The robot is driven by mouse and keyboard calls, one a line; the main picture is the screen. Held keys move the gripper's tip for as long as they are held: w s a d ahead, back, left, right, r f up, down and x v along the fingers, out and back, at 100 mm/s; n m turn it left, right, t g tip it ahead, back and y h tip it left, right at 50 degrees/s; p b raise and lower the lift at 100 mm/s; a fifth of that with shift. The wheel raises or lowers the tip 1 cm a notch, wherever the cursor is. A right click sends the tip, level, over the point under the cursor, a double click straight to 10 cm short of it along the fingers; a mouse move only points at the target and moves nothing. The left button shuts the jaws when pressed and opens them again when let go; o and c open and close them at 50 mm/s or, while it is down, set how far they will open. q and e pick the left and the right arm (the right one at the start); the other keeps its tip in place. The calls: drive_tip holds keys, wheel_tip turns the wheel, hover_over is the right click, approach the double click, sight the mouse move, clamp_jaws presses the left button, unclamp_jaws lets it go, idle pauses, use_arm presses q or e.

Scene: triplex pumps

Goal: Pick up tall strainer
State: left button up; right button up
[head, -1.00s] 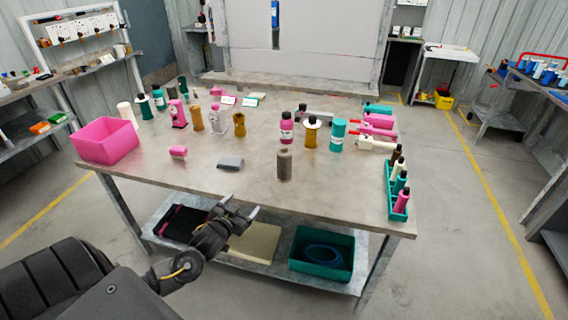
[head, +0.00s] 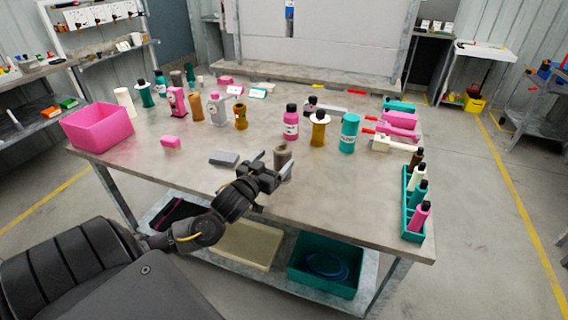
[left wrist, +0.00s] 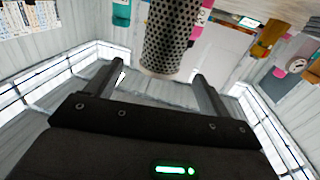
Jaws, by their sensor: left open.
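The tall strainer (head: 283,158) is a grey-brown cylinder standing upright near the front edge of the table. My left gripper (head: 272,163) is open right in front of it in the head view, and partly covers its lower part. In the left wrist view the strainer (left wrist: 170,38) shows as a dark perforated cylinder with a pale rim, just beyond and between the two spread fingers (left wrist: 158,78). I cannot tell whether a finger touches it. My right gripper is not in view.
A pink bottle (head: 291,124), an amber bottle (head: 319,130) and a teal canister (head: 349,133) stand behind. A green rack (head: 405,222) holds several bottles at right.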

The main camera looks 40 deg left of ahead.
sight(285, 148)
use_arm(q)
drive_tip(key=shift+w+a, duration=0.1)
drive_tip(key=shift+w, duration=0.65)
drive_tip(key=shift+w+f, duration=0.1)
drive_tip(key=shift+w, duration=0.25)
drive_tip(key=shift+w+a, duration=0.15)
drive_tip(key=shift+w, duration=0.2)
drive_tip(key=w, duration=0.2)
drive_tip(key=w+p, duration=0.1)
drive_tip(key=shift+w+a, duration=0.35)
drive_tip(key=shift+a, duration=0.05)
drive_tip(key=shift+w, duration=0.4)
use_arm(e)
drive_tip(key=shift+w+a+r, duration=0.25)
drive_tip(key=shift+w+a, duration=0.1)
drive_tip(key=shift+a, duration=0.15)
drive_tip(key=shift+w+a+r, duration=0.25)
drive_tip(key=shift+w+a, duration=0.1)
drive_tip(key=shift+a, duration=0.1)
use_arm(q)
drive_tip(key=c, duration=1.1)
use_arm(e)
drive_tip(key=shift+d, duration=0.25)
